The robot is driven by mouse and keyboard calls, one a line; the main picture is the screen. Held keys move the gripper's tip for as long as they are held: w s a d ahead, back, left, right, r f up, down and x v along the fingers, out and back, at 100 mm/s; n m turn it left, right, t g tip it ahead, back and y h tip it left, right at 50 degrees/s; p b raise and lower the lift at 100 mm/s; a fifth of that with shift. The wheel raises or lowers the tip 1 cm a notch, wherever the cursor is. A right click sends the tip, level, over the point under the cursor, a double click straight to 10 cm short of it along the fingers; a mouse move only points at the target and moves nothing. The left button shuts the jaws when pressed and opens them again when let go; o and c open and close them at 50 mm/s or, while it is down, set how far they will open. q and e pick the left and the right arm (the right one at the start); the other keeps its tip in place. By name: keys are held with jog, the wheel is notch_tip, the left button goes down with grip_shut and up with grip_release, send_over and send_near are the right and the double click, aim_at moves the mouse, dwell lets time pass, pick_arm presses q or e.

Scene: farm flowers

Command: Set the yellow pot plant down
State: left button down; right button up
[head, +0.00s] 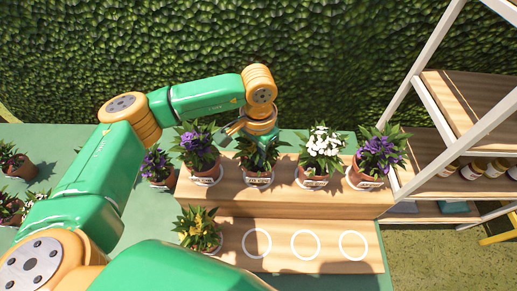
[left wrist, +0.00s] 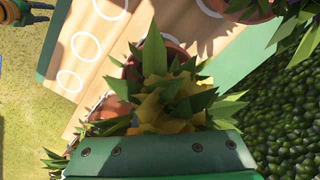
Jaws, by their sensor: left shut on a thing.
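My left gripper (head: 262,143) is shut on the yellow pot plant, reaching down onto it from above. In the head view its pot (head: 257,177) is over the upper step, between a purple plant (head: 197,150) and a white one (head: 322,148). A white ring shows at its base; whether the pot touches the wood I cannot tell. The gripper hides its flowers there, but the left wrist view shows yellow petals (left wrist: 160,105) and long green leaves against the gripper (left wrist: 155,145). My right gripper is not in view.
The wooden upper step (head: 225,200) also holds another purple plant (head: 380,152) at right. A yellow-flowered plant (head: 198,230) stands on the lower step's left, beside three empty white circles (head: 305,245). A shelf rack (head: 450,130) is at right; a hedge (head: 300,60) is behind.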

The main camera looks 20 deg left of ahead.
pick_arm(q)
jog(key=shift+f, duration=0.2)
jog(key=shift+f+b, duration=0.2)
jog(key=shift+b, duration=0.15)
jog(key=c, duration=1.4)
grip_release()
jog(key=o, duration=0.4)
